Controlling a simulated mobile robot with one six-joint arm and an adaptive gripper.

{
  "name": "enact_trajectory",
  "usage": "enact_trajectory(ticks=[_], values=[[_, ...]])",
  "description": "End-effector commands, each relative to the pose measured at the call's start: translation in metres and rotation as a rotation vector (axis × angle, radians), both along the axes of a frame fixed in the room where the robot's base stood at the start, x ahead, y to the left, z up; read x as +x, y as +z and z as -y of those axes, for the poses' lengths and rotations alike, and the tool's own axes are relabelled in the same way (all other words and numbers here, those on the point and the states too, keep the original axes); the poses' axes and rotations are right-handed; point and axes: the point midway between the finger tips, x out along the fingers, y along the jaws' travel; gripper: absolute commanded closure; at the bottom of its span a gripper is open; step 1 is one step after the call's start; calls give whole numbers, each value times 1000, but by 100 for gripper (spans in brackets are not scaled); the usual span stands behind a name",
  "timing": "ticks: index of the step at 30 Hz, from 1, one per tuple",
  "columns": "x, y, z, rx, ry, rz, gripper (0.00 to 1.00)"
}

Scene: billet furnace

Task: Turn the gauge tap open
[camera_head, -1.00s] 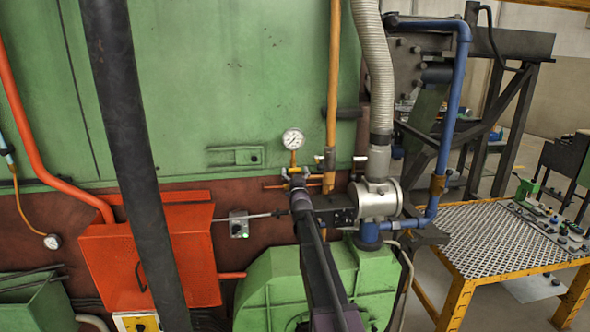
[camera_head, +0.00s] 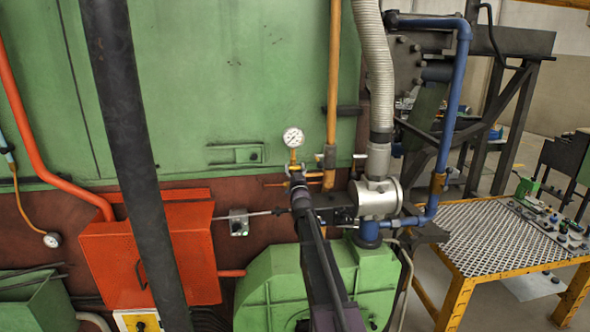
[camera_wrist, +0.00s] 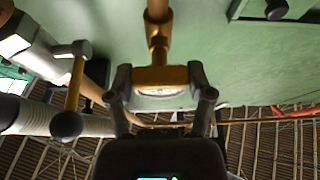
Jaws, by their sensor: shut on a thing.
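The round white-faced gauge (camera_head: 293,137) stands on a short brass stem (camera_head: 293,156) in front of the green furnace wall. My gripper (camera_head: 296,179) is just below it, at the foot of the stem, and the arm hides much of the tap there. In the wrist view, my gripper (camera_wrist: 163,97) has one finger on each side of a brass piece (camera_wrist: 160,75), which appears to be the gauge tap, and is shut on it. A brass pipe (camera_wrist: 158,30) runs into this piece from the top of the picture. The tap's exact angle cannot be told.
A yellow pipe (camera_head: 333,80) and a silver valve body (camera_head: 376,198) are close on the right. Another lever with a black knob (camera_wrist: 67,124) is near my gripper in the wrist view. An orange box (camera_head: 190,250) is at left, a yellow-framed mesh table (camera_head: 490,235) at right.

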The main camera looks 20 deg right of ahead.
Motion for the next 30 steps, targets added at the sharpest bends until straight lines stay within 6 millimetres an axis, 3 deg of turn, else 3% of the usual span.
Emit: enact_trajectory(ticks=[11, 30], values=[[1, 2, 1, -176, -1, -50, 79], [2, 3, 0, -666, 1, -190, 79]])
